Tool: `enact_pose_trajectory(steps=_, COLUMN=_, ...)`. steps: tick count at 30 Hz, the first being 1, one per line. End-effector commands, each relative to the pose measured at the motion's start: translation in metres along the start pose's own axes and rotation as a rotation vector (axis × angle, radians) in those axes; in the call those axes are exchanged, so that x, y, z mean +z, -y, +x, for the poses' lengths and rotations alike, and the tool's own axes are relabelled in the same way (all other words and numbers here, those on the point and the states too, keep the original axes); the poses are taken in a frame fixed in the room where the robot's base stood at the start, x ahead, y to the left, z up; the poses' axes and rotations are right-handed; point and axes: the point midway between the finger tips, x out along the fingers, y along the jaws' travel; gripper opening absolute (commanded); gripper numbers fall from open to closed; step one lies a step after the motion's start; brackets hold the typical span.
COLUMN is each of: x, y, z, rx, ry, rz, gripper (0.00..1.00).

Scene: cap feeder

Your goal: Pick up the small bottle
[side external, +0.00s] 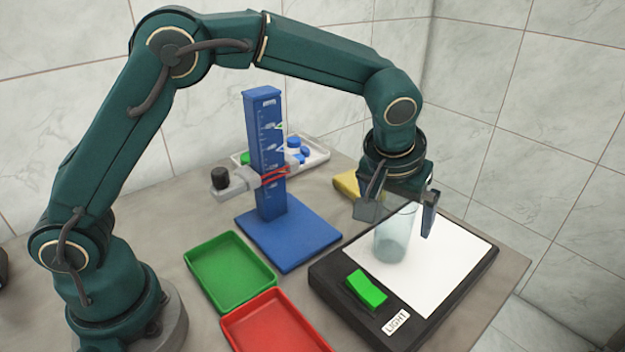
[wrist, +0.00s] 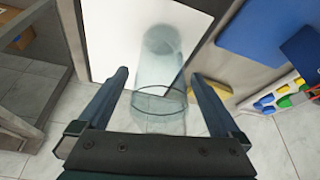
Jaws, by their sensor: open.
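The small bottle (side external: 392,236) is a clear glass cylinder standing upright on the white panel of the black light box (side external: 335,290). It also shows in the wrist view (wrist: 160,85), where its rim lies between the two fingers. My gripper (side external: 398,210) points down over the top of the bottle. Its two fingers are spread, one on each side of the bottle near the rim, and the wrist view shows a gap between each finger and the glass. The gripper (wrist: 157,82) holds nothing. I cannot tell exactly how far down the fingers reach.
A green switch (side external: 366,289) sits on the light box's front edge. A green tray (side external: 205,271) and a red tray (side external: 240,333) lie to its left. A blue stand (side external: 267,150) with a clamp rises behind them. A white tray (side external: 318,158) of caps and a yellow block (side external: 347,184) are at the back.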

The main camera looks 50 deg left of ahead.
Motion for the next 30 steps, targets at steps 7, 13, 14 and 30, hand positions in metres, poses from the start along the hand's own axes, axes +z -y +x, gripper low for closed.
enact_pose_trajectory(steps=7, x=0.0, y=0.0, z=0.0, rx=0.0, ry=0.0, rz=0.0, gripper=0.35)
enact_pose_trajectory(steps=13, x=-0.001, y=0.0, z=-0.001, rx=0.001, ry=-0.002, rz=0.0, gripper=0.0)
enact_pose_trajectory(steps=14, x=-0.001, y=0.0, z=-0.001, rx=0.002, ry=-0.002, rz=0.0, gripper=0.0)
enact_pose_trajectory(steps=30, x=-0.016, y=-0.001, z=-0.035, rx=0.003, ry=-0.007, rz=-0.001, gripper=0.0)
